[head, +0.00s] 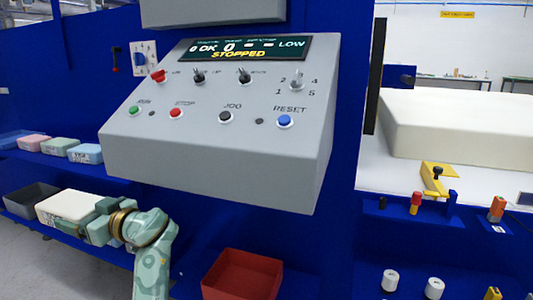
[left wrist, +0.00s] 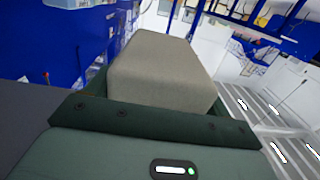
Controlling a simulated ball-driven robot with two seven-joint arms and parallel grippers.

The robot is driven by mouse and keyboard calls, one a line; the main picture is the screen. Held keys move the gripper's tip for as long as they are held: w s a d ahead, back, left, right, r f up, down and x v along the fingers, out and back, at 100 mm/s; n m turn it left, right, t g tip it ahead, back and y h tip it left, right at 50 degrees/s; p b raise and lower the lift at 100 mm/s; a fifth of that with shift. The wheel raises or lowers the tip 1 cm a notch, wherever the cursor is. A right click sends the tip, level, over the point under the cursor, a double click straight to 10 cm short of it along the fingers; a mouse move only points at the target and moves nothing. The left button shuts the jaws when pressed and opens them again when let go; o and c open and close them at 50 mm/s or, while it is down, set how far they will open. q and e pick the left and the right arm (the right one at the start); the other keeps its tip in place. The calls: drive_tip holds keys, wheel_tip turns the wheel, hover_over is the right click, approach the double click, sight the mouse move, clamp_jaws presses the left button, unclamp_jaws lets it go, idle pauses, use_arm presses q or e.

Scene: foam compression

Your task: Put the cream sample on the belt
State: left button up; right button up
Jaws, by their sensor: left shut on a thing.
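The cream sample (head: 66,206) is a pale block at the lower left in the head view, at the lower blue shelf. My left gripper (head: 103,222) is at its right side and is shut on it. In the left wrist view the sample (left wrist: 160,65) shows as a grey-beige block between the dark green fingers (left wrist: 155,120). I cannot tell whether it still touches the shelf. A white surface (head: 385,175), possibly the belt, lies at the right under a large cream block (head: 460,130). My right gripper is not in view.
A grey control box (head: 220,150) reading STOPPED stands in the middle. Pink, green and blue samples (head: 60,146) sit on the upper left shelf. A dark grey bin (head: 32,198) is left of the cream sample. A red bin (head: 242,277) is at the bottom.

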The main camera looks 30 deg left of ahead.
use_arm(q)
drive_tip(key=w+d+f+m+t+h, duration=0.1)
drive_tip(key=d+f+m+t+h, duration=0.3)
drive_tip(key=d+f+m+t, duration=0.45)
drive_tip(key=d+f+m+t+h, duration=0.45)
drive_tip(key=d+t, duration=0.25)
drive_tip(key=d, duration=0.4)
drive_tip(key=s+d+f+m+t+h, duration=0.1)
drive_tip(key=s+d+f+m+h, duration=0.2)
drive_tip(key=s+d+h, duration=0.5)
drive_tip(key=s+d+f+m+t+h, duration=0.15)
drive_tip(key=s+d+m, duration=0.25)
drive_tip(key=d, duration=0.7)
wheel_tip(320, 180, up, 28)
drive_tip(key=s+t+p, duration=0.1)
drive_tip(key=t+p, duration=0.1)
drive_tip(key=p, duration=1.9)
drive_tip(key=shift+s+f+t, duration=0.15)
drive_tip(key=shift+s+t, duration=0.15)
drive_tip(key=shift+t, duration=0.1)
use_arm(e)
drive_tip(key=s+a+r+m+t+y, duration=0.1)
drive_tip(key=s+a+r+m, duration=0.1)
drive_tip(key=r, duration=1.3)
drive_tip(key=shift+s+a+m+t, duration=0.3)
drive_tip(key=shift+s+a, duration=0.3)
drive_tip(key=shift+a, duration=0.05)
